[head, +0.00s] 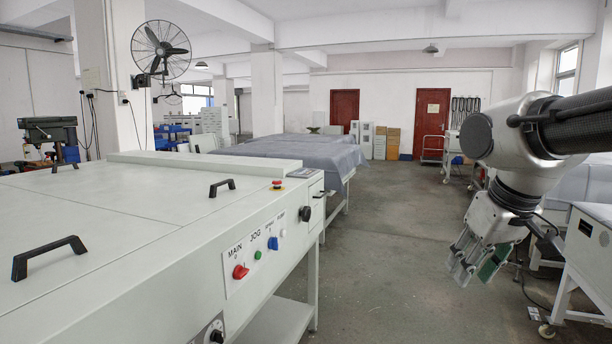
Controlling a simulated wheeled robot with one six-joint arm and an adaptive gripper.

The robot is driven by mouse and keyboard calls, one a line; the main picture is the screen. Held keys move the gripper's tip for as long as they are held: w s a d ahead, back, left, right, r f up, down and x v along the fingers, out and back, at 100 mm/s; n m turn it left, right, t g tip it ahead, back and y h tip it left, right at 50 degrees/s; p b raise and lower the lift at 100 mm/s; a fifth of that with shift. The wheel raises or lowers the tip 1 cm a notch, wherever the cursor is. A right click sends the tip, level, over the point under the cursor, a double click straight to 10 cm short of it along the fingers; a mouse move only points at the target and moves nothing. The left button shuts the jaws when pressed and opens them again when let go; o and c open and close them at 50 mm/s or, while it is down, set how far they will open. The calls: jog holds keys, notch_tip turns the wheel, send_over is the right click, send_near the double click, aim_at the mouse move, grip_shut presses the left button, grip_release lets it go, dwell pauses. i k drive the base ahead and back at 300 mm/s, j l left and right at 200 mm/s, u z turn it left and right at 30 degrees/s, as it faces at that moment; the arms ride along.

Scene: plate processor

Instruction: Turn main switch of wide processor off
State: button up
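The wide processor is the large pale cabinet (150,215) filling the left side of the head view. Its front face carries a white control panel. The main switch (240,271) is a red rotary knob under the label MAIN, at the panel's near end; its exact setting is too small to read. My gripper (475,275) hangs at the right, pointing down over the aisle. It is well apart from the switch, across open floor. Its fingers look spread, with nothing seen between them.
A green JOG button (257,255) and a blue knob (273,243) sit right of the main switch. A red emergency stop (277,185) stands on the top edge, and black handles (48,257) rise from the lid. The aisle floor (390,240) is clear. A white machine (590,240) stands at right.

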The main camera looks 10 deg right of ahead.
aim_at(239, 273)
jog(key=i+l+u, duration=0.15)
jog(key=i+l, duration=0.35)
jog(key=i, duration=0.2)
jog(key=i+l+u, duration=0.15)
jog(key=i+l, duration=0.4)
jog(key=i, duration=0.1)
